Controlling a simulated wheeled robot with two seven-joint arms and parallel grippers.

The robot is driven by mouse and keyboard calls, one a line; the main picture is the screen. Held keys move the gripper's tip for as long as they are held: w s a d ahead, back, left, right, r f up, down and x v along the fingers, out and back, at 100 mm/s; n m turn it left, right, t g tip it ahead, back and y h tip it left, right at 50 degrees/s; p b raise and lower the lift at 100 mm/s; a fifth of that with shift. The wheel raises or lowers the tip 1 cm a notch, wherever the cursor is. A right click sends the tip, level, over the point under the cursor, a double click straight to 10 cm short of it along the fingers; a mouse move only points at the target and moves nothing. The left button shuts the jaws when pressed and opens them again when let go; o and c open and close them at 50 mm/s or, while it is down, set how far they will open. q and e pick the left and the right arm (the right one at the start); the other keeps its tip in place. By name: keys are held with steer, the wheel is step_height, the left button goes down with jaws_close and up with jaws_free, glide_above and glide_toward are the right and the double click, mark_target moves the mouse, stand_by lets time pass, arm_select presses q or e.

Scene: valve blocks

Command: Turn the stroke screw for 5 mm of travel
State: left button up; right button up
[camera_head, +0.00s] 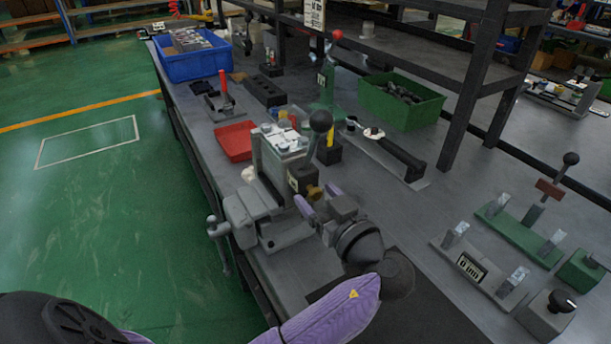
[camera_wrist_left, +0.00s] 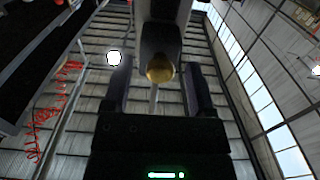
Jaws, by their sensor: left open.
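The stroke screw (camera_head: 314,191) is a small brass knob on the front of a dark valve block (camera_head: 301,176), by the grey vise (camera_head: 252,212) at the bench edge. In the left wrist view the round brass screw end (camera_wrist_left: 160,69) shows below a grey body. My left gripper (camera_head: 318,199) is open, its two fingers on either side of the screw. In the left wrist view the fingers (camera_wrist_left: 156,80) stand apart with visible gaps to the brass. The screw's far side and any scale are not readable. My right gripper is not in view.
A red tray (camera_head: 235,141), a green bin (camera_head: 400,100) and a blue crate (camera_head: 190,58) stand farther back. A gauge fixture (camera_head: 471,266) is at the right.

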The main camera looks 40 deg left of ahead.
arm_select(q)
steer(key=shift+a, duration=0.1)
steer(key=shift+c, duration=0.9)
jaws_close()
steer(key=shift+r, duration=0.1)
